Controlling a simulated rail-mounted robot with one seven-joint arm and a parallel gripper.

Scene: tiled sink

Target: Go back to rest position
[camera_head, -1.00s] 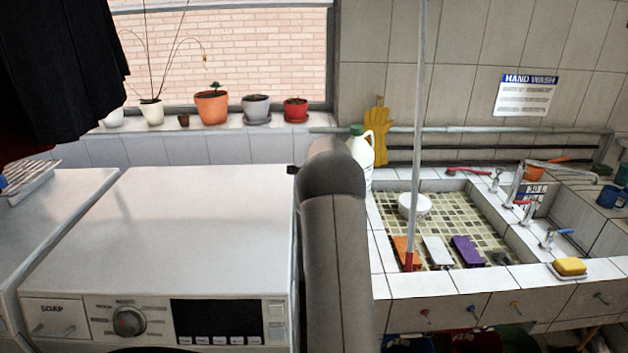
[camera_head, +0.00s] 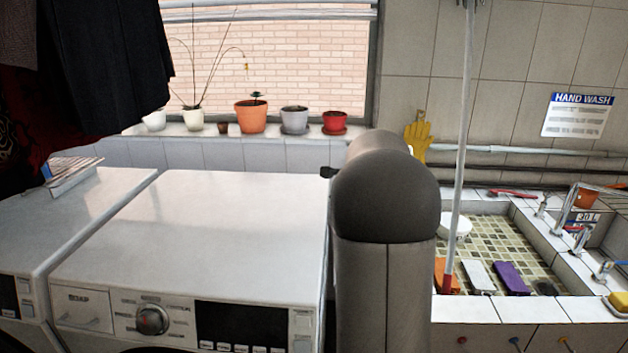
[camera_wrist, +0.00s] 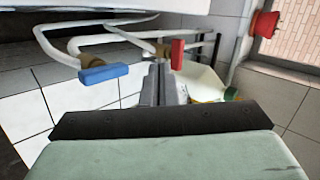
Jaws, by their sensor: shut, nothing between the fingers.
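My gripper (camera_wrist: 160,85) shows in the wrist view, its two narrow grey fingers together and nothing visible between them. My grey arm (camera_head: 385,215) stands upright in the head view, between the washing machine (camera_head: 200,225) and the tiled sink (camera_head: 500,240); my gripper is hidden there. In the wrist view, a tap with a blue handle (camera_wrist: 104,73) is left of the fingers and a tap with a red handle (camera_wrist: 177,54) is just right of them. I cannot tell the distance from the fingers to the taps.
Orange, white and purple blocks (camera_head: 512,279) lie in the sink beside a leaning pole (camera_head: 460,150). A yellow glove (camera_head: 418,142) hangs on the wall. Several pots, including a red one (camera_head: 335,122), line the windowsill. A pale bottle (camera_wrist: 203,85) is behind the fingers.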

